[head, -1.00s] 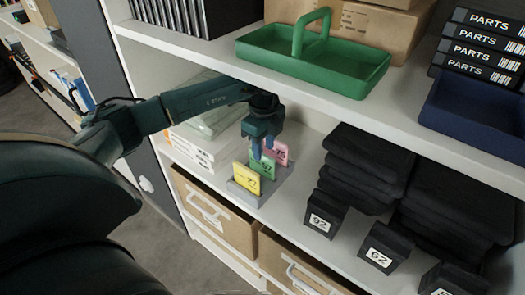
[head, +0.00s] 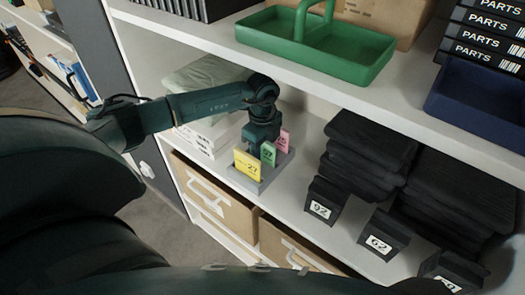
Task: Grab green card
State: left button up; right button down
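The green card (head: 267,154) stands upright in a grey holder (head: 264,184) on the middle shelf, between a yellow card (head: 247,164) in front and a pink card (head: 282,141) behind. My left gripper (head: 258,149) points down at the cards, its body just left of and against the green card in the picture. Its fingertips are mostly hidden by the yellow and green cards, so I cannot tell whether they are open or touch the green card. My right gripper is out of view.
The upper shelf, with a green caddy (head: 316,43) and a blue bin (head: 478,108), overhangs close above the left arm. White boxes (head: 207,139) lie behind the arm. Dark folded stacks (head: 366,157) and numbered black blocks (head: 325,201) stand to the right. Cartons (head: 212,196) fill below.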

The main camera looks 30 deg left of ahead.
pick_arm(q)
jog(key=shift+c, duration=0.4)
grip_shut()
jog(key=shift+r, duration=0.1)
